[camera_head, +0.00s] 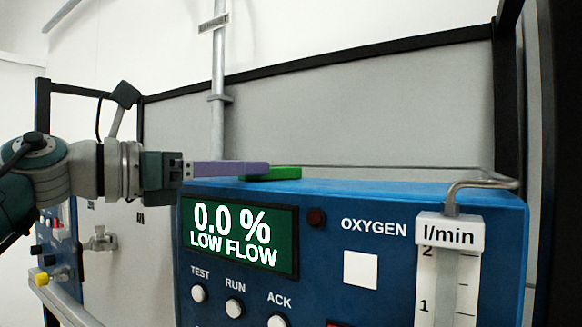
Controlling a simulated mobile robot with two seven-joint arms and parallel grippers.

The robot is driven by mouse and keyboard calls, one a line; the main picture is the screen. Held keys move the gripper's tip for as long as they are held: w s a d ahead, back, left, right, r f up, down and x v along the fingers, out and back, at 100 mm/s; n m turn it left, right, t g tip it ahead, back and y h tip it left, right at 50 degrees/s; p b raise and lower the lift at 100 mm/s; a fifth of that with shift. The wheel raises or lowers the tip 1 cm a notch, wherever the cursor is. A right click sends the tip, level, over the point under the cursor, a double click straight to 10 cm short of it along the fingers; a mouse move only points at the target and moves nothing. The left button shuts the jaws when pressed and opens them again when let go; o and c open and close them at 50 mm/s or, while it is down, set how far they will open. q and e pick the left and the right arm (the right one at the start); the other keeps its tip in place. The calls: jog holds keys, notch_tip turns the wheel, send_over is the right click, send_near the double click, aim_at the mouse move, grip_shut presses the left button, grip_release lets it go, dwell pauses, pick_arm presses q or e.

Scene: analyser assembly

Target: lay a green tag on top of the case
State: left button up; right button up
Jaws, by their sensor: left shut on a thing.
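The case is a blue analyser box (400,195) that fills the lower right, with a green display reading "0.0 % LOW FLOW". My left gripper (255,169) reaches in from the left with purple fingers just above the left part of the case's top. It is shut on a flat green tag (284,173), which sticks out past the fingertips. The tag is at the level of the case top; I cannot tell whether it touches the surface. Part of the tag is hidden by the fingers. My right gripper is not in view.
A thin metal tube (420,168) runs above the case top and bends down to the flow meter (450,235) at the right. A grey panel with a black frame stands behind, with a vertical pipe (218,60). Valves and another blue unit are at lower left.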

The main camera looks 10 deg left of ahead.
pick_arm(q)
jog(key=o, duration=1.4)
jog(key=shift+c, duration=0.2)
